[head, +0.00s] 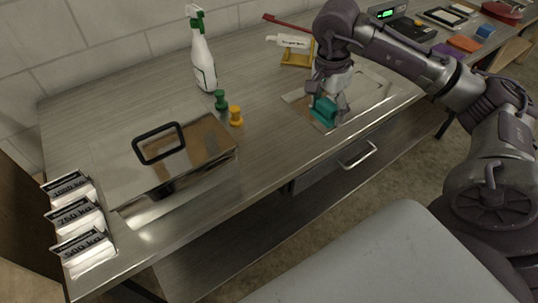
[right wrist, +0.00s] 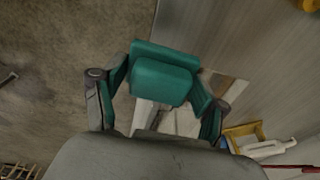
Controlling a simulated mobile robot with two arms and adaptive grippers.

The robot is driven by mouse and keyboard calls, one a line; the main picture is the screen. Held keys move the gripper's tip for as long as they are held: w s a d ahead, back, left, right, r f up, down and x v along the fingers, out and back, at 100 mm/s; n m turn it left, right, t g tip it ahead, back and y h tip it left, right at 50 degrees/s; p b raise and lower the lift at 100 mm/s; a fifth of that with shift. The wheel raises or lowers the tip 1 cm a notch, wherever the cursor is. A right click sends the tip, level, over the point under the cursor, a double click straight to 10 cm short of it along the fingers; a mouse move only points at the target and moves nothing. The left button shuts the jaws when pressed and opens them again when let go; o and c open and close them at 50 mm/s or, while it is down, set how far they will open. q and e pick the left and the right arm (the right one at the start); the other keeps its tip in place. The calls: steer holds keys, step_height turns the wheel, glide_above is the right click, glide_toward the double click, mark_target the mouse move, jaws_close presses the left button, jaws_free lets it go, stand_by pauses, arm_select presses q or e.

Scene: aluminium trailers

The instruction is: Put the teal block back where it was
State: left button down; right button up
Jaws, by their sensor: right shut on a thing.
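The teal block (head: 322,110) is in my right gripper (head: 330,100), over a shallow shiny metal tray (head: 373,106) near the table's front edge. In the right wrist view the teal block (right wrist: 163,80) sits between the two fingers of my right gripper (right wrist: 157,95), with teal showing along both fingers. I cannot tell whether the block touches the tray or hangs just above it. My left gripper is not in view.
A metal box (head: 205,145) with a black handle, a green peg (head: 220,99), a yellow peg (head: 236,117) and a spray bottle (head: 203,62) stand left. A white bottle (head: 290,41) rests on a yellow stand (head: 297,59) behind. A drawer handle (head: 358,155) juts out below.

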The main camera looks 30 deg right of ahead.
steer(key=shift+w+a+f, duration=0.1)
steer(key=shift+a+f, duration=0.1)
steer(key=p, duration=0.3)
glide_above(283, 136)
steer(key=s+d, duration=0.2)
steer(key=s, duration=0.1)
step_height(283, 136, down, 5)
steer(key=shift+w+r, duration=0.15)
steer(key=shift+r, duration=0.05)
steer(key=w+a+f, duration=0.2)
steer(key=shift+w+a+p, duration=0.25)
steer(key=shift+w+p, duration=0.05)
steer(key=shift+p, duration=0.1)
steer(key=shift+w+f, duration=0.1)
steer(key=shift+f, duration=0.15)
step_height(283, 136, down, 3)
steer(key=shift+p, duration=0.7)
steer(key=shift+f, duration=0.65)
steer(key=o, duration=1.1)
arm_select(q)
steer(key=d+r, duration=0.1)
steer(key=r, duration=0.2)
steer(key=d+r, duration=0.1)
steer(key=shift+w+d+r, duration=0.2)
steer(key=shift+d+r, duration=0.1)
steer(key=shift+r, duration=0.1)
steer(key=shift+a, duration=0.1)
